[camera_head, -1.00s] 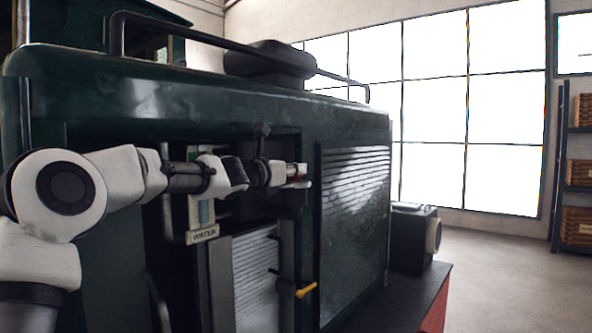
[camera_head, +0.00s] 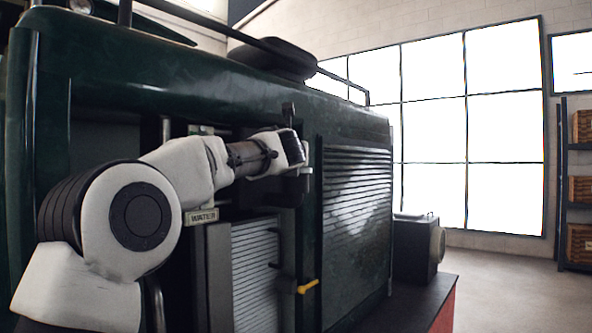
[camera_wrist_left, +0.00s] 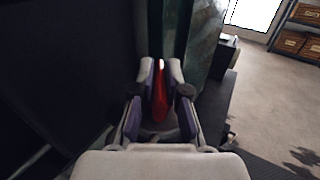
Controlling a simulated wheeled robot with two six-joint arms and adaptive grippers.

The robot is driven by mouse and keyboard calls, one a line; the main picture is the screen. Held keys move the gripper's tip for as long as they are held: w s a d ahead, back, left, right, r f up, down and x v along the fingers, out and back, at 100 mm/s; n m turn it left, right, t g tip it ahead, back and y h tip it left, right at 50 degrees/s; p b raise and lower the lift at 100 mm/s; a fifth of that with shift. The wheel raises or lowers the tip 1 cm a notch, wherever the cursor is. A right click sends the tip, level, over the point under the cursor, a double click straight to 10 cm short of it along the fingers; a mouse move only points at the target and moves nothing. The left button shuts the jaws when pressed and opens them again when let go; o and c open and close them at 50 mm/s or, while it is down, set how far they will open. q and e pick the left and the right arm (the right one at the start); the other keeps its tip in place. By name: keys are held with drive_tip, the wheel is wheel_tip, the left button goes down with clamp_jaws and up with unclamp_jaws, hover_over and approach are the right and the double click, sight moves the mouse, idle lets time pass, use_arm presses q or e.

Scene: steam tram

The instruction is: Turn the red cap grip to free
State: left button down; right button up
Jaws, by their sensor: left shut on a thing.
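The red cap grip (camera_wrist_left: 160,98) shows in the left wrist view as a narrow red piece between the two fingers of my left gripper (camera_wrist_left: 160,74). The fingers are shut on it from both sides. In the head view my left gripper (camera_head: 304,160) is in front of the recess in the dark green tram body (camera_head: 352,130), and my wrist hides the red grip there. Any marking for free is not visible. My right gripper is in neither view.
A yellow-tipped lever (camera_head: 307,287) sticks out lower down, beside a slatted panel (camera_head: 255,270). A dark box (camera_head: 414,245) stands on the ledge at right. Open floor lies beyond.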

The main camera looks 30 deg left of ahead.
use_arm(q)
drive_tip(key=n+g+y, duration=0.1)
drive_tip(key=y, duration=0.1)
drive_tip(key=shift+w+d+n+g+y+p, duration=0.1)
drive_tip(key=shift+n+g+y+p, duration=0.2)
drive_tip(key=shift+n+y, duration=0.1)
drive_tip(key=n+g+y+p, duration=0.2)
drive_tip(key=p, duration=0.1)
drive_tip(key=r+n+g+y+p, duration=0.1)
drive_tip(key=n+g+y+p, duration=0.1)
drive_tip(key=g+p, duration=0.1)
drive_tip(key=shift+n+y+p, duration=0.3)
drive_tip(key=shift+p, duration=0.25)
drive_tip(key=n+g+y+p, duration=0.1)
drive_tip(key=n+g+p, duration=0.1)
drive_tip(key=p, duration=0.3)
drive_tip(key=n+g+y+p, duration=0.1)
drive_tip(key=n+g+p, duration=0.1)
drive_tip(key=p, duration=0.4)
drive_tip(key=shift+g, duration=0.9)
drive_tip(key=shift+f+n+g+y+p, duration=0.4)
drive_tip(key=shift+n+g+p, duration=0.2)
drive_tip(key=shift+g+p, duration=0.35)
drive_tip(key=shift+f+g, duration=0.1)
drive_tip(key=shift+g, duration=0.25)
drive_tip(key=shift+f+n, duration=0.1)
drive_tip(key=shift+n, duration=0.2)
drive_tip(key=c, duration=1.2)
unclamp_jaws()
drive_tip(key=shift+a, duration=0.25)
